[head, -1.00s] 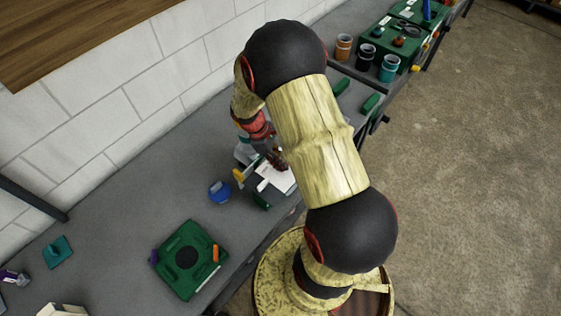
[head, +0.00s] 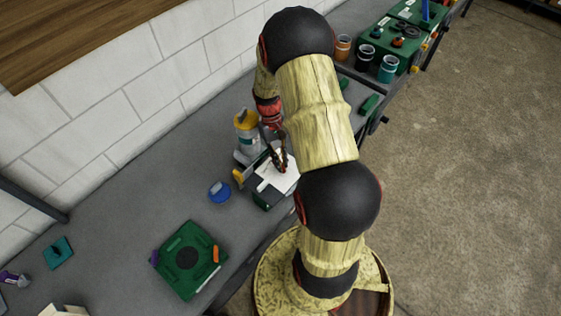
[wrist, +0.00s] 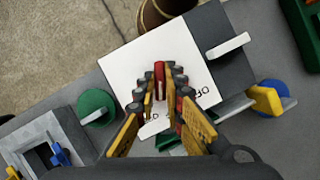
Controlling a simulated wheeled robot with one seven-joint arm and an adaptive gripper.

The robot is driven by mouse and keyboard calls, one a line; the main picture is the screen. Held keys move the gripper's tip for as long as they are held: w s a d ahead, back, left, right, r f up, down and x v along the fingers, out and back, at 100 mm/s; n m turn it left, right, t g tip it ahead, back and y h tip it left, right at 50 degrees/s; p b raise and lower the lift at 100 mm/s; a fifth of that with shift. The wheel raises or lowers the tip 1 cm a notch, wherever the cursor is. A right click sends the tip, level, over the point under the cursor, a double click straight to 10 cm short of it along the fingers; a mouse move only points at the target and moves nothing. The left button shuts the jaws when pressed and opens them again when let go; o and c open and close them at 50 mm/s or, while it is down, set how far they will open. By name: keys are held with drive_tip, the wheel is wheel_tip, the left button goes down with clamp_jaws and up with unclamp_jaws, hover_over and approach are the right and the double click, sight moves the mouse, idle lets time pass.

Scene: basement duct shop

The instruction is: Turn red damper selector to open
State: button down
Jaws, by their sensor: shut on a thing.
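The red damper selector (wrist: 160,70) is a narrow red handle over a white plate (wrist: 128,72) in the wrist view. My gripper (wrist: 160,80) is shut on it, with a dark-tipped yellow finger on each side. Dark lettering on the plate shows right of the fingers but is partly covered, so I cannot read the whole word or tell the selector's setting. In the head view, my gripper (head: 278,158) reaches down to the white plate (head: 269,184) on the bench; the selector is not clearly visible there.
A blue round knob (head: 219,191) and a green square box (head: 198,248) sit left of the plate. A grey canister with a yellow top (head: 246,126) stands close behind the gripper. A green knob with a grey lever (wrist: 97,107) is near the plate. Bare bench (head: 120,200) lies farther left.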

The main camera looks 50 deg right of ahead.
drive_tip(key=shift+d+m+t+y, duration=0.1)
drive_tip(key=shift+m+t+y, duration=0.4)
drive_tip(key=shift+m, duration=1.5)
drive_tip(key=c, duration=2)
unclamp_jaws()
drive_tip(key=shift+o, duration=0.6)
drive_tip(key=v, duration=1.2)
drive_tip(key=shift+d, duration=0.15)
drive_tip(key=shift+w+f, duration=0.1)
